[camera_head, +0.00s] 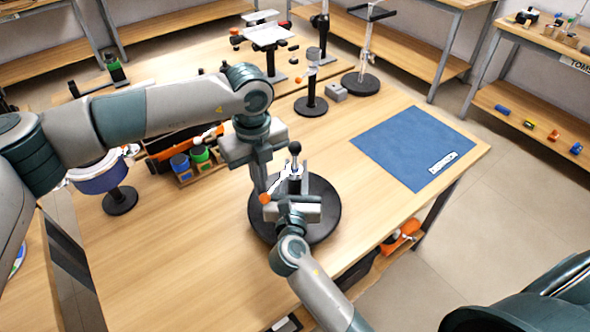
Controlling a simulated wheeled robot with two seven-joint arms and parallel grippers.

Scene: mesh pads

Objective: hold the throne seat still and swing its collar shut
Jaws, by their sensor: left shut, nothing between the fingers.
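The throne seat (325,209) is a round black disc lying flat on the wooden table. A silver upright fitting (296,168) with a black ball on top rises from its middle, and this looks like the collar. A thin lever with an orange end (265,198) reaches out to its left. My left gripper (262,186) points down, shut and empty, right by the orange end; I cannot tell whether they touch. My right gripper (294,196) is over the disc, close in front of the fitting. Its fingers are partly hidden, and its grip on anything is unclear.
A blue mat (410,145) with a small white labelled strip lies at the right. Black-based stands (311,104) stand behind, and a tray with coloured cups (183,166) is at the left behind my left arm. The table between the seat and the mat is clear.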

